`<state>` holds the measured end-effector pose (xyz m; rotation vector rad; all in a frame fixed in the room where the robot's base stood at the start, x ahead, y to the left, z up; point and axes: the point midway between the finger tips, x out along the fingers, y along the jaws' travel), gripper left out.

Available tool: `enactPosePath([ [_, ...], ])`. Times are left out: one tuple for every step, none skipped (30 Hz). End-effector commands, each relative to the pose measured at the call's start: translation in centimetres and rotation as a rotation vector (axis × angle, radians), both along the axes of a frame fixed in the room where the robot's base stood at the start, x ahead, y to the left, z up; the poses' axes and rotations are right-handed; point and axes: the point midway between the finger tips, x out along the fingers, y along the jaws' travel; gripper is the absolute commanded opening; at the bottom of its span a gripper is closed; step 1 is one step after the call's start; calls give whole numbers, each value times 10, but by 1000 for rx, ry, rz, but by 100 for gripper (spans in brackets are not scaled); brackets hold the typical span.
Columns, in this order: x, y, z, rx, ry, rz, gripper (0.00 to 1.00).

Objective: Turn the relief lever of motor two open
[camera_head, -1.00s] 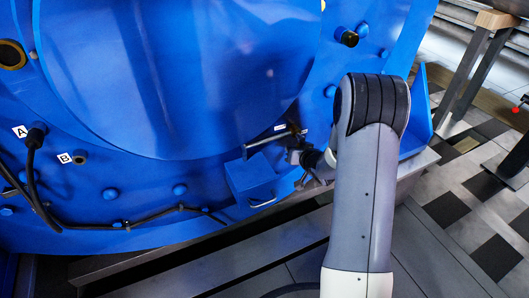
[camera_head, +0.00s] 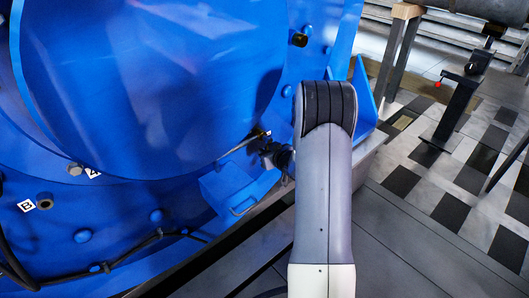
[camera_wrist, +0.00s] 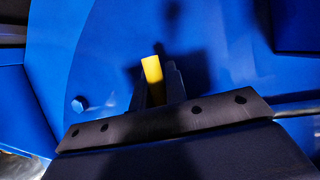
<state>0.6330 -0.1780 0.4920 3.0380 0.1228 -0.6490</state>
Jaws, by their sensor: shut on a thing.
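The motor (camera_head: 150,75) is a large blue housing filling the left of the head view. My gripper (camera_head: 264,147) is low on its right side, beside a thin grey bar (camera_head: 238,147) above a blue box. In the wrist view, my gripper (camera_wrist: 155,88) is shut on a yellow piece (camera_wrist: 152,70), which looks like the lever's grip; its end stands out between the dark fingers. The grey bar also shows at the right of the wrist view (camera_wrist: 298,109). The lever's pivot is hidden, so I cannot tell its angle.
The blue box (camera_head: 226,187) with a handle sits just below my gripper. A black cable (camera_head: 130,254) runs along the motor's lower edge. A blue upright plate (camera_head: 364,100) stands right of my arm. Tiled floor (camera_head: 440,180) lies open at the right.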

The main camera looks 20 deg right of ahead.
Motion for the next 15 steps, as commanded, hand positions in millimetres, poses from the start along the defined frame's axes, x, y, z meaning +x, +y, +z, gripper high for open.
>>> enactPosePath([
  [1, 0, 1, -2, -3, 0, 0],
  [1, 0, 1, -2, -3, 0, 0],
  [1, 0, 1, -1, -3, 0, 0],
  [1, 0, 1, -1, -3, 0, 16],
  [1, 0, 1, -1, -3, 0, 18],
  [1, 0, 1, -1, -3, 0, 22],
  [1, 0, 1, -1, -3, 0, 24],
  [1, 0, 1, -1, -3, 0, 26],
  [1, 0, 1, -1, -2, 0, 30],
  [1, 0, 1, 0, -2, -1, 32],
  [1, 0, 1, 0, -2, -1, 35],
  [1, 0, 1, 0, -2, 0, 35],
  [1, 0, 1, 0, -2, 0, 35],
  [1, 0, 1, 0, -2, 0, 35],
  [1, 0, 1, 0, -2, 0, 35],
])
